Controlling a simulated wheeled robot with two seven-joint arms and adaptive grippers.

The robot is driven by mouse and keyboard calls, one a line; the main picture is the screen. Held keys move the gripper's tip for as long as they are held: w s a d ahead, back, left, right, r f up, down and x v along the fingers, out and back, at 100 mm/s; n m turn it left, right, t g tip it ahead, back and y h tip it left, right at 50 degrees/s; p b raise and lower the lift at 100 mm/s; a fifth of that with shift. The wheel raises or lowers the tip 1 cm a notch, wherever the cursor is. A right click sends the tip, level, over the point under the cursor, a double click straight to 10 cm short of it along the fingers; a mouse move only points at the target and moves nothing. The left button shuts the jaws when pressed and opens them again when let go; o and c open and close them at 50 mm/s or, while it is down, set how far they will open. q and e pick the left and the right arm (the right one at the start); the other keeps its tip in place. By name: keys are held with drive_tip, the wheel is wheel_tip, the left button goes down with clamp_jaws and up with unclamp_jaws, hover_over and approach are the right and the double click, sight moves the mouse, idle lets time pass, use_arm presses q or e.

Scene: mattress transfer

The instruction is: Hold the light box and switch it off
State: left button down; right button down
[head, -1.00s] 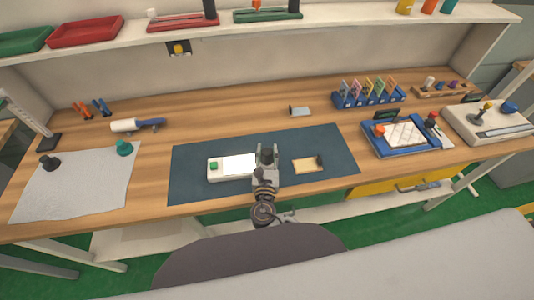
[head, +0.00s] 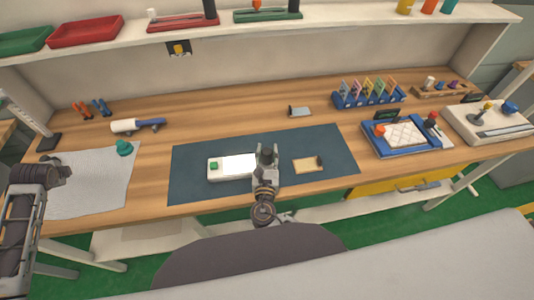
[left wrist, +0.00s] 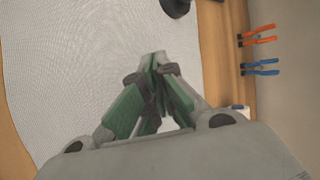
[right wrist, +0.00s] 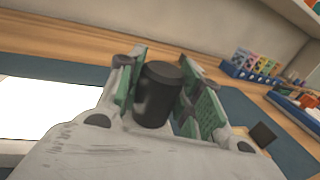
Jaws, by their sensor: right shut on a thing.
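The light box (head: 231,167) is a white slab with a bright lit panel and a green button (head: 214,166) at its left end. It lies on the dark blue mat (head: 200,190). My right gripper (head: 267,160) is at its right end. In the right wrist view its fingers (right wrist: 165,88) are shut around a black cylinder (right wrist: 157,94), beside the lit panel (right wrist: 48,105). Whether the cylinder is part of the box cannot be seen. My left gripper (head: 58,172) is over the grey-white cloth at the left; its fingers (left wrist: 155,60) meet at the tips, with nothing visible between.
A tan card (head: 307,165) lies right of my right gripper. A blue tray (head: 375,146) is farther right.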

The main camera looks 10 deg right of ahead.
use_arm(q)
drive_tip(key=w+d+r+n+t+h, duration=0.1)
drive_tip(key=w+d, duration=0.1)
drive_tip(key=d, duration=0.4)
drive_tip(key=w+d+r+h, duration=0.1)
drive_tip(key=w+d+h, duration=0.1)
drive_tip(key=d, duration=0.4)
wheel_tip(320, 180, up, 8)
drive_tip(key=n+g+h, duration=0.2)
drive_tip(key=n+h, duration=0.7)
drive_tip(key=n, duration=0.4)
hover_over(211, 163)
drive_tip(key=shift+f, duration=0.15)
drive_tip(key=shift+f, duration=4.35)
